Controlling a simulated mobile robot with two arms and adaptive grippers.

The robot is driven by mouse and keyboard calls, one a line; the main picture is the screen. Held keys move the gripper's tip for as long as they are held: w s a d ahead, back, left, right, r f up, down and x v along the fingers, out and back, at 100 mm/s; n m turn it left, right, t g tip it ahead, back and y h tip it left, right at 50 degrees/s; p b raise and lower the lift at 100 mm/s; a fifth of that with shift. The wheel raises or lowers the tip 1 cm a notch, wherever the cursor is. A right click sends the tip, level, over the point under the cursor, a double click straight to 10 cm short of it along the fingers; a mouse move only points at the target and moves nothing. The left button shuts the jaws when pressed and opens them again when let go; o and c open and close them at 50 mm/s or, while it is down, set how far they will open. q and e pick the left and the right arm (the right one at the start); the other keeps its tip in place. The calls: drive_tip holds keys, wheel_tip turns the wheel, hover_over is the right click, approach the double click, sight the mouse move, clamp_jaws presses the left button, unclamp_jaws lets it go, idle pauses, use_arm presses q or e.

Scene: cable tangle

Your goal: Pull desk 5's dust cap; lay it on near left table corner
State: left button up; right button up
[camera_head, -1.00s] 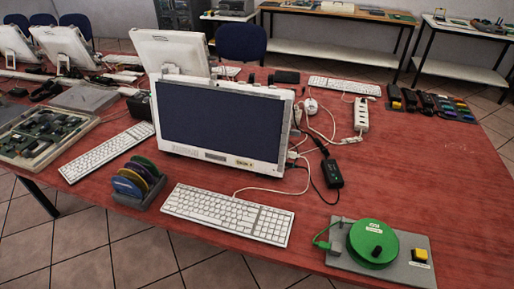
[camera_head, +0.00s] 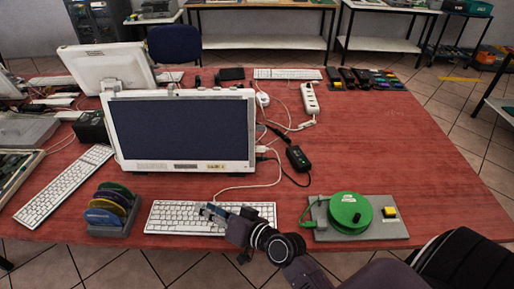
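A white-framed monitor with a dark screen (camera_head: 182,132) stands on the red table (camera_head: 380,145). A small yellow label (camera_head: 215,166) is on its lower frame, too small to read. Cables run from its right side. I cannot make out a dust cap. My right gripper (camera_head: 226,212) reaches in from the lower right, over the white keyboard (camera_head: 170,217) in front of the monitor. Its fingers are small and dark, and I cannot tell whether they are apart. My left gripper is out of view. The table's near left corner does not show clearly.
A green cable reel (camera_head: 350,211) sits on a grey plate with a yellow button to the right. A rack of coloured discs (camera_head: 112,208) stands left of the keyboard. A black adapter (camera_head: 297,158) and a white power strip (camera_head: 310,98) lie behind. The table's right part is clear.

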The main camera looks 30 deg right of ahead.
drive_tip(key=w+d+r+m+t+h, duration=0.3)
drive_tip(key=w+d+r+m+t, duration=0.1)
drive_tip(key=w+d+r+m, duration=0.2)
drive_tip(key=m+g+h, duration=0.2)
drive_tip(key=m+h, duration=1)
drive_tip(key=m, duration=0.3)
approach(262, 130)
drive_tip(key=x, duration=0.7)
drive_tip(key=shift+r+b, duration=0.1)
drive_tip(key=shift+b, duration=0.3)
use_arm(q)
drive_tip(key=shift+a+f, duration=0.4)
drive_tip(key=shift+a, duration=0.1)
use_arm(e)
drive_tip(key=shift+x, duration=0.85)
clamp_jaws()
